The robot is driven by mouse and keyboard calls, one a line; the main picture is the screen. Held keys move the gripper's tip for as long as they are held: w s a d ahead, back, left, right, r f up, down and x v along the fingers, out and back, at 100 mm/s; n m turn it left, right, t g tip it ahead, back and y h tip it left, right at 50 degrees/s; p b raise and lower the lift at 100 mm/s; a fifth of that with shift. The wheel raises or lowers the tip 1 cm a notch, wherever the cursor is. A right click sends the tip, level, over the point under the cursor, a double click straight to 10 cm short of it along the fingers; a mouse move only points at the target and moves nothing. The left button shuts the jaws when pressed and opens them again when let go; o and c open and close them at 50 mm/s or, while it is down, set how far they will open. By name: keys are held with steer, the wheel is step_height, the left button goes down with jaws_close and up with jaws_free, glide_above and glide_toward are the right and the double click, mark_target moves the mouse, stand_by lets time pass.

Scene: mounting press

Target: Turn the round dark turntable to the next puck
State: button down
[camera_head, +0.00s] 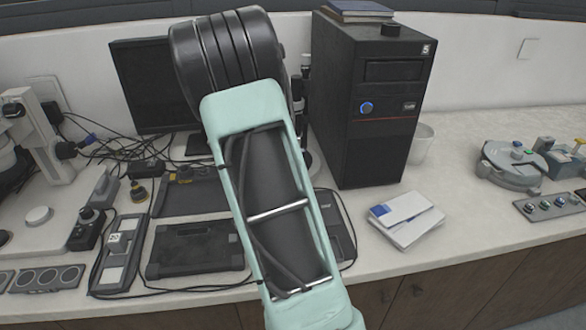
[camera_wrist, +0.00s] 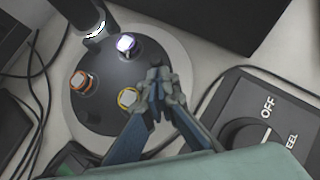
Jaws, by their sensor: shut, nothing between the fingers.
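The round dark turntable (camera_wrist: 108,72) shows in the wrist view, set on a pale round base (camera_wrist: 182,62). Several pucks sit on it: one with an orange ring (camera_wrist: 81,80), one lit white-violet (camera_wrist: 126,43), and one with a yellow ring (camera_wrist: 128,97). A dark cylinder with a lit end (camera_wrist: 92,20) hangs over the upper edge of the turntable. My gripper (camera_wrist: 155,80) is shut and empty, over the turntable's right part, just right of the yellow-ringed puck. I cannot tell whether it touches the turntable. In the head view my arm hides the turntable and gripper.
A dark control box with a knob and an "OFF" label (camera_wrist: 262,112) lies right of the turntable. In the head view, a black computer tower (camera_head: 368,95) stands right of my arm, a monitor (camera_head: 150,85) behind it. White booklets (camera_head: 405,217) lie on the bench; bare bench lies around them.

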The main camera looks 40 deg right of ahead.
mark_target(310, 161)
steer(key=shift+s+d+n+t+y+b, duration=0.15)
steer(key=shift+d+n+t+y+b, duration=0.15)
steer(key=shift+d+n+t+b, duration=0.5)
steer(key=shift+d, duration=0.85)
steer(key=shift+w+d, duration=0.25)
steer(key=shift+d, duration=0.05)
